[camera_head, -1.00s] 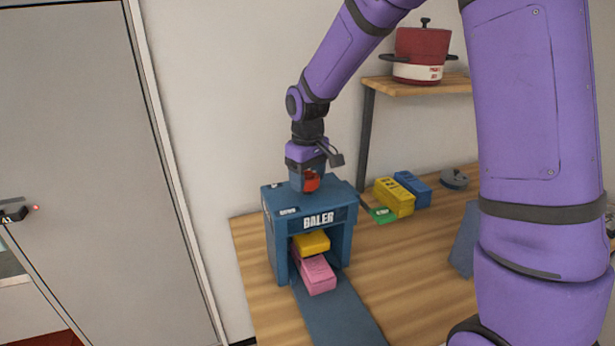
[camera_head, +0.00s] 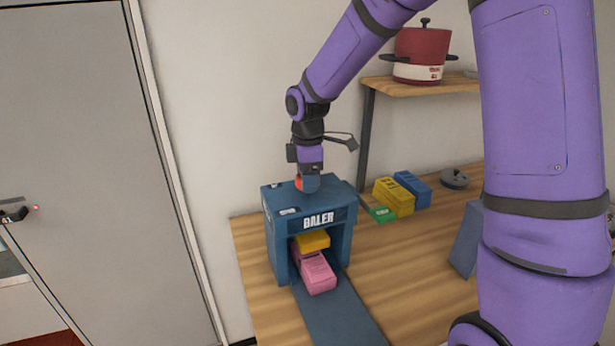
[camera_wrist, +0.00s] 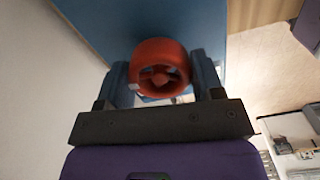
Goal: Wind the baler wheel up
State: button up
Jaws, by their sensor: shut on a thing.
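The blue baler (camera_head: 285,225) stands on the wooden table, with "BALER" written on its front. A yellow block (camera_head: 311,242) sits inside its opening, and a pink block (camera_head: 318,275) lies below it, sticking out onto the dark blue strip in front. My gripper (camera_head: 308,183) points down at the top of the baler. The red wheel (camera_wrist: 160,67) shows between my two fingers in the wrist view, and my gripper is shut on it. In the head view only a small part of the wheel shows beside a finger.
Yellow (camera_head: 394,197) and blue (camera_head: 413,189) boxes and a green item (camera_head: 382,215) lie right of the baler. A red pot (camera_head: 421,55) stands on a wooden shelf (camera_head: 425,88) above. A grey door (camera_head: 95,160) is at left. Bare table (camera_head: 385,255) lies right of the strip.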

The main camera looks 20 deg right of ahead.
jog(key=n, duration=0.5)
jog(key=shift+n, duration=0.3)
jog(key=n, duration=0.5)
jog(key=shift+n, duration=0.3)
jog(key=o, duration=0.9)
jog(key=shift+r, duration=0.15)
notch_tip(320, 180, up, 11)
jog(key=shift+f, duration=0.2)
